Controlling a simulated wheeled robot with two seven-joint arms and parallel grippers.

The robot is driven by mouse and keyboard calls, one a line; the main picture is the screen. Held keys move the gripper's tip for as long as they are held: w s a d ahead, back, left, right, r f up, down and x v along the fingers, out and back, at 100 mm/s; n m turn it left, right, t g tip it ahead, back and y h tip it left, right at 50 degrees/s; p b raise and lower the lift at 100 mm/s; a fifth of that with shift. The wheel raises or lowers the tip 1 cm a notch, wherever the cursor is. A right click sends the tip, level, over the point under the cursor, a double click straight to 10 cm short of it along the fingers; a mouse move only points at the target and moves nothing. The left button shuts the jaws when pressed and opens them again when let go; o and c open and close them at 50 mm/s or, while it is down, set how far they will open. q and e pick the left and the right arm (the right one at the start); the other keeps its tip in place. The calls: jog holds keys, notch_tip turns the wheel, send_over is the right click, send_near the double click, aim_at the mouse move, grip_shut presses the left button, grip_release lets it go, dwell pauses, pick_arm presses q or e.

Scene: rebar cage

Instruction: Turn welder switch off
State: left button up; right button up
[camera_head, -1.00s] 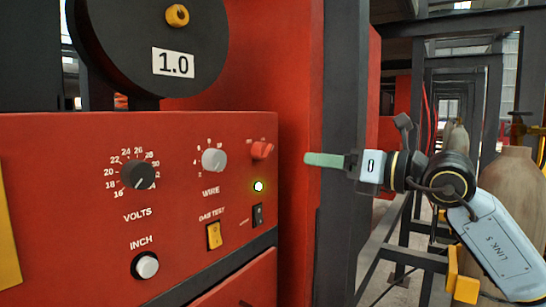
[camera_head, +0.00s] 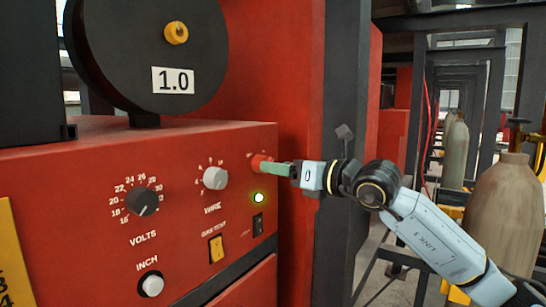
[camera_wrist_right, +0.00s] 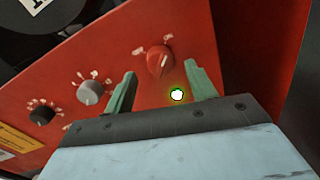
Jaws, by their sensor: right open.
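The welder (camera_head: 85,160) has a red front panel on the left in the head view. Its red rotary switch (camera_head: 259,163) sits at the panel's upper right; in the right wrist view the red switch (camera_wrist_right: 160,59) shows a pale pointer line. A green light (camera_head: 258,197) glows below it. My right gripper (camera_head: 268,167) has green fingers, and its tips are at the switch in the head view. In the right wrist view the gripper (camera_wrist_right: 160,80) is open, with the switch between and just beyond its fingertips. I cannot tell whether they touch. My left gripper is not in view.
A grey WIRE knob (camera_head: 215,178) and a black VOLTS knob (camera_head: 142,202) are left of the switch. A yellow gas test rocker (camera_head: 216,248) and a black rocker (camera_head: 258,223) are below. A dark post (camera_head: 345,100) stands behind my right arm; gas cylinders (camera_head: 505,210) stand right.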

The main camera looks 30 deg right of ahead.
jog(key=x, duration=0.2)
jog(key=shift+w+a+p, duration=0.2)
jog(key=shift+w+p, duration=0.15)
jog(key=shift+p, duration=0.05)
jog(key=c, duration=1)
